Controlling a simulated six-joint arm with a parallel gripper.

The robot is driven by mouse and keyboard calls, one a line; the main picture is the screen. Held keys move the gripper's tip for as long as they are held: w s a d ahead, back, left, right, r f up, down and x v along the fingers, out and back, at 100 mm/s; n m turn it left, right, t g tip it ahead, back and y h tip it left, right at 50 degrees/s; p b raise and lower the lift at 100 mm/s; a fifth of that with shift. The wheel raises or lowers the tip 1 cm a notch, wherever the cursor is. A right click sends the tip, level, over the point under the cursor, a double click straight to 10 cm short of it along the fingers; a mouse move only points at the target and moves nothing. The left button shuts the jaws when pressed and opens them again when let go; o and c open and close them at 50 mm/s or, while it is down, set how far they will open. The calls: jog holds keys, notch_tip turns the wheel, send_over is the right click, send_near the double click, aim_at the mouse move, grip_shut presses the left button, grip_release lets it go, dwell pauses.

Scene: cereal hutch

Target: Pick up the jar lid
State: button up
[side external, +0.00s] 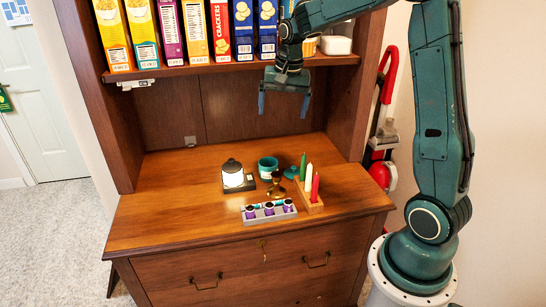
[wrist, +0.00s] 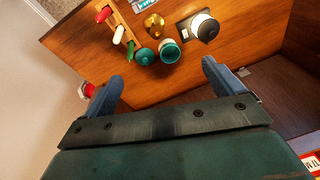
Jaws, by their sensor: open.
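A small round teal lid (side external: 291,172) lies on the wooden desk top, between a teal jar (side external: 268,167) and the candle holder. In the wrist view the lid (wrist: 145,56) is just left of the open-topped jar (wrist: 169,50). My gripper (side external: 284,98) hangs above the desk, under the shelf, with its blue fingers spread wide and nothing between them. In the wrist view the fingers of my gripper (wrist: 162,75) point toward the desk, well apart from the lid and jar.
A wooden holder (side external: 311,203) with red, white and green candles stands close to the lid. A brass object (side external: 276,187), a tray of purple items (side external: 268,212) and a white, black-topped object (side external: 233,174) are nearby. The shelf of boxes (side external: 230,69) is overhead. The desk's left side is clear.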

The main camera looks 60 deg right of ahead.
jog(key=w+d+f+m+g, duration=0.1)
jog(key=w+d+f+m, duration=0.2)
jog(key=d+f, duration=0.45)
jog(key=m, duration=0.3)
send_over(294, 167)
jog(key=shift+g+y, duration=0.4)
jog(key=shift+w+d+f, duration=0.1)
jog(key=shift+d+f, duration=0.05)
jog(key=shift+f, duration=8.45)
jog(key=shift+f, duration=0.1)
jog(key=shift+f, duration=2.45)
jog(key=shift+c, duration=0.4)
jog(key=c, duration=1)
